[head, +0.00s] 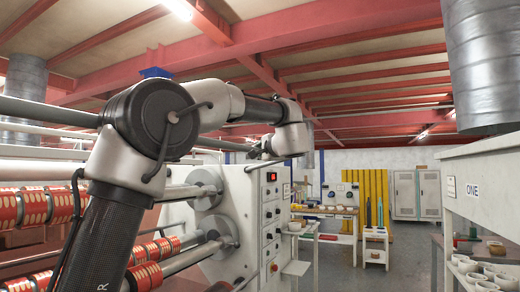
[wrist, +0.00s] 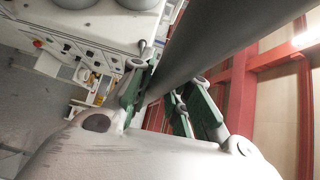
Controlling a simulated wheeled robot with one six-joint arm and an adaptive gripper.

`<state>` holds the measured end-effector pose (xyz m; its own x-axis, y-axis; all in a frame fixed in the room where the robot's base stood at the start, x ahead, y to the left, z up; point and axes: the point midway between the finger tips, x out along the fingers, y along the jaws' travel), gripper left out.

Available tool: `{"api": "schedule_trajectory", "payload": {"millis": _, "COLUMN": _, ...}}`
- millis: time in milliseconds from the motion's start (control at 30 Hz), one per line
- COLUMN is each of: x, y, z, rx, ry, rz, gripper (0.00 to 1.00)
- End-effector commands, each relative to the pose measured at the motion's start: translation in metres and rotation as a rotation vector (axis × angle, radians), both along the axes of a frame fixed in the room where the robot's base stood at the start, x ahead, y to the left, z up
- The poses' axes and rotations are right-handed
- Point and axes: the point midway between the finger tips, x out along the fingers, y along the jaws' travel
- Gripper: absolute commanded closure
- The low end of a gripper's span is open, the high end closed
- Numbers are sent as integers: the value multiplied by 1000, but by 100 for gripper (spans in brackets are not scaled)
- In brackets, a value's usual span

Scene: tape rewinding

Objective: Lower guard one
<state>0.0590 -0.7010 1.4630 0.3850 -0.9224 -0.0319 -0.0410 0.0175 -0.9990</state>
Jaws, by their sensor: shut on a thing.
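A thick dark grey bar (wrist: 225,40), which looks like the rail of guard one, runs diagonally across the wrist view. My gripper (wrist: 158,88) has its green fingers on both sides of this bar and is shut on it. A similar grey rail (head: 45,112) crosses the upper left of the head view and passes behind my arm. I cannot tell whether it is the same bar.
The white machine cabinet (head: 238,195) with its button panel (head: 272,215) stands beyond my arm. Rollers with red patterned reels (head: 32,208) lie at the left.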

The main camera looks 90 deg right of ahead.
Motion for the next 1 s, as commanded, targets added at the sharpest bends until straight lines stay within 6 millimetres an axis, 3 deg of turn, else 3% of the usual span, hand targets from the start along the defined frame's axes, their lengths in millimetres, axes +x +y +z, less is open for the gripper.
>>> {"api": "schedule_trajectory", "payload": {"millis": 333, "x": -5, "y": 2, "z": -71, "rx": -90, "ry": -250, "rz": 1, "gripper": 100}}
{"api": "schedule_trajectory", "payload": {"millis": 567, "x": 2, "y": -1, "z": -126, "rx": -171, "ry": -439, "rz": -1, "gripper": 100}}
{"api": "schedule_trajectory", "payload": {"millis": 1000, "x": 36, "y": -14, "z": -220, "rx": -178, "ry": -449, "rz": -2, "gripper": 100}}
